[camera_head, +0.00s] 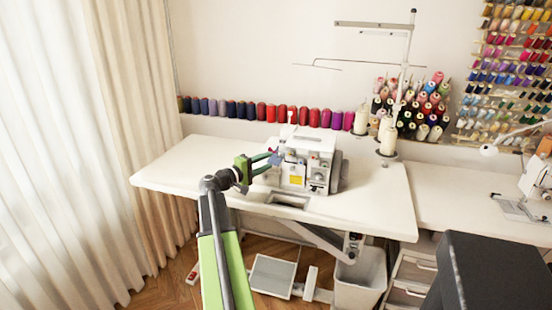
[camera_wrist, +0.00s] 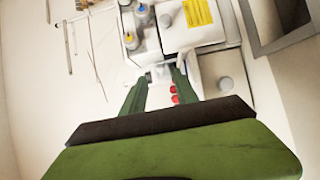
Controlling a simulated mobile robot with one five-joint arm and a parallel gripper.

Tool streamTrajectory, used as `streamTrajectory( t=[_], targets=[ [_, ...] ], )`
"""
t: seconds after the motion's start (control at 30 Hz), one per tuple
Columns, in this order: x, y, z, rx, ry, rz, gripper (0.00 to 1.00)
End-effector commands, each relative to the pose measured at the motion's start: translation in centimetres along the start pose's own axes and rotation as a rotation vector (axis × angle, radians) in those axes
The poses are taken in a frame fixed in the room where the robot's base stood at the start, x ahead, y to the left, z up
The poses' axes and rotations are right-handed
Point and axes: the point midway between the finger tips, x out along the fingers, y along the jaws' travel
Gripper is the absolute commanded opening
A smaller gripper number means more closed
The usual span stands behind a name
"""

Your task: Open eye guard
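A white overlock sewing machine (camera_head: 306,163) with a yellow label stands on the white table, and part of it fills the upper middle of the wrist view (camera_wrist: 205,45). My gripper (camera_head: 272,158) is at the machine's left side in the head view. In the wrist view its two green fingers (camera_wrist: 159,78) are spread apart, with small pale and metallic machine parts between and beyond their tips. I cannot clearly pick out the eye guard among these parts. Whether a fingertip touches the machine cannot be told.
The white table (camera_head: 175,170) has free room left of the machine and an opening (camera_head: 289,200) in front of it. Thread cones and a tall thread stand (camera_head: 408,60) are behind to the right. A row of spools (camera_head: 290,115) lines the wall. A dark block (camera_head: 490,275) is at lower right.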

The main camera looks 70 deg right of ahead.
Motion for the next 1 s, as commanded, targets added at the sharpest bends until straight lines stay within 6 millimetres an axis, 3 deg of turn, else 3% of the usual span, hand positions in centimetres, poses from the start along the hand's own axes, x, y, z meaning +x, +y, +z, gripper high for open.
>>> streamTrajectory(
  t=[0.1,0.23,0.63,0.9,1.0],
  targets=[
    [2.8,0.0,-0.1,0.000,-0.002,0.000,0.36],
    [4.7,0.0,-0.1,0.000,0.000,0.000,0.36],
    [5.7,0.0,-0.1,0.000,0.001,0.000,0.36],
    [5.6,0.0,-0.1,0.000,0.002,-0.001,0.02],
    [5.6,0.0,-0.1,0.000,0.002,-0.001,0.00]
  ],
)
